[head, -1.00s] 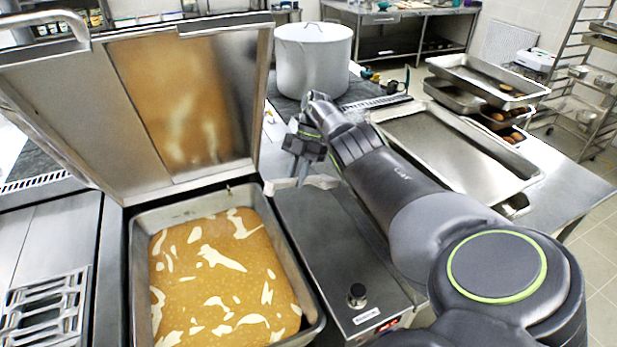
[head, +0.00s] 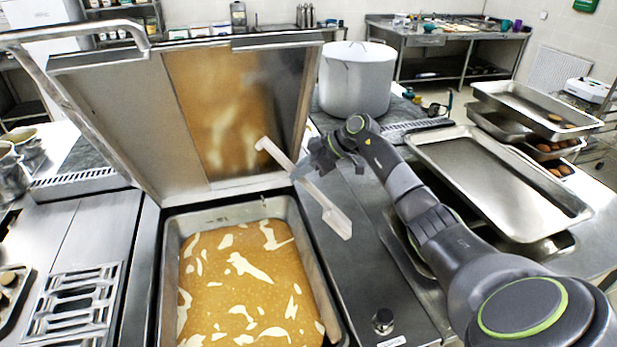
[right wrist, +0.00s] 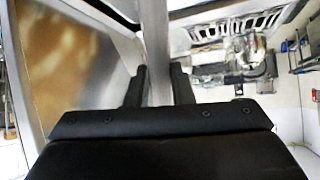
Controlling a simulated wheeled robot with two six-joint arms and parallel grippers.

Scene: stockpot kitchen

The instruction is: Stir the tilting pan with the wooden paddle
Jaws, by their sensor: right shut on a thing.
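The tilting pan (head: 336,297) stands at the lower middle of the head view with its lid (head: 120,120) raised. It holds an orange-brown food (head: 235,285) with pale streaks. My right gripper (head: 318,166) is shut on the pale wooden paddle (head: 338,217), to the right of the raised lid and above the counter beside the pan. The paddle is tilted, its wide end low and right, its other end up and left before the lid. The paddle's shaft (right wrist: 158,50) also shows between the fingers in the right wrist view. My left gripper is not in view.
A large white stockpot (head: 356,80) stands behind the gripper. An empty steel tray (head: 490,180) lies on the right counter, with stacked trays (head: 535,105) beyond it. A control knob (head: 383,320) sits on the panel right of the pan. A rack (head: 75,305) lies at left.

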